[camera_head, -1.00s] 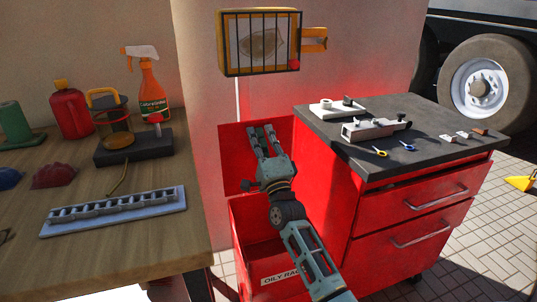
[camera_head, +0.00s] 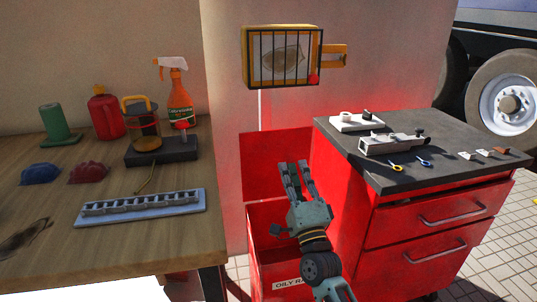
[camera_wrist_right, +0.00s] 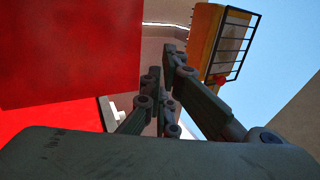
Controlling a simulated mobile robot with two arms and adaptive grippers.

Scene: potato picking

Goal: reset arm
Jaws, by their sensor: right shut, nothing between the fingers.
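My right gripper (camera_head: 293,168) is shut and empty. It points up and away from me, in front of the raised red lid and above the open red bin (camera_head: 262,262) labelled "OILY RA…", whose inside is partly hidden by my arm. In the right wrist view the fingers (camera_wrist_right: 167,75) show dark against the wall, with a large red surface (camera_wrist_right: 70,50) at left. My left gripper is not in view.
A red drawer cabinet (camera_head: 430,225) with a dark top carrying small parts stands right of my arm. A wooden bench (camera_head: 110,235) with a spray bottle (camera_head: 174,95) and rail (camera_head: 140,207) is at left. A yellow caged box (camera_head: 283,57) hangs above.

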